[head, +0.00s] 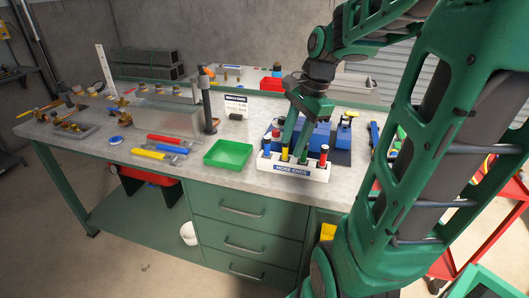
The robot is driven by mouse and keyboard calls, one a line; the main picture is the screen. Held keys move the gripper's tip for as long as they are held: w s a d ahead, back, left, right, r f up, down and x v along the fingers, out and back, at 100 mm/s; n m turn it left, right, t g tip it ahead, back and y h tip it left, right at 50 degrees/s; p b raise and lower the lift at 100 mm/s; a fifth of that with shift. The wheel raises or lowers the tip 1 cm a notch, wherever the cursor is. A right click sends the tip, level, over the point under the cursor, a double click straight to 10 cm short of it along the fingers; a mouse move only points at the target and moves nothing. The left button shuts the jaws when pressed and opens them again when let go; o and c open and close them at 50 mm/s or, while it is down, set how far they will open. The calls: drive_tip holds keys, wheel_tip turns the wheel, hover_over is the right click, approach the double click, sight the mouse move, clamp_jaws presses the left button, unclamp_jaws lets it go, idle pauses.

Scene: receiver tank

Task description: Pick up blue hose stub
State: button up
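The blue hose stub (267,149) stands upright at the left end of a white rack labelled "HOSE ENDS" (293,169), near the bench's front edge. Yellow (285,153) and red (323,156) stubs stand in the same rack to its right. My gripper (293,145) points down over the rack, right of the blue stub and apart from it. Its two green fingers look spread with nothing between them. The fingers hide part of the rack's middle.
A green tray (228,154) lies left of the rack. A blue machine (320,134) stands behind it. Screwdriver-like tools with red (163,138) and blue-yellow handles lie farther left. A dark post (207,105) rises behind the tray. Bare bench top shows between tools and tray.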

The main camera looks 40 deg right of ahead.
sight(270, 137)
drive_tip(key=w+d+m, duration=0.1)
drive_tip(key=w+m, duration=0.1)
drive_tip(key=w+d+r+m, duration=0.1)
drive_tip(key=w+m, duration=0.2)
drive_tip(key=w+m+t+y, duration=0.1)
drive_tip(key=w+m, duration=0.1)
drive_tip(key=w, duration=0.1)
drive_tip(key=shift+d+r+m, duration=0.3)
drive_tip(key=shift+d+r, duration=0.1)
drive_tip(key=shift+m, duration=0.6)
drive_tip(key=x, duration=0.3)
drive_tip(key=w+x, duration=0.1)
drive_tip(key=x, duration=0.6)
drive_tip(key=shift+w+a, duration=0.2)
drive_tip(key=shift+w, duration=0.15)
clamp_jaws()
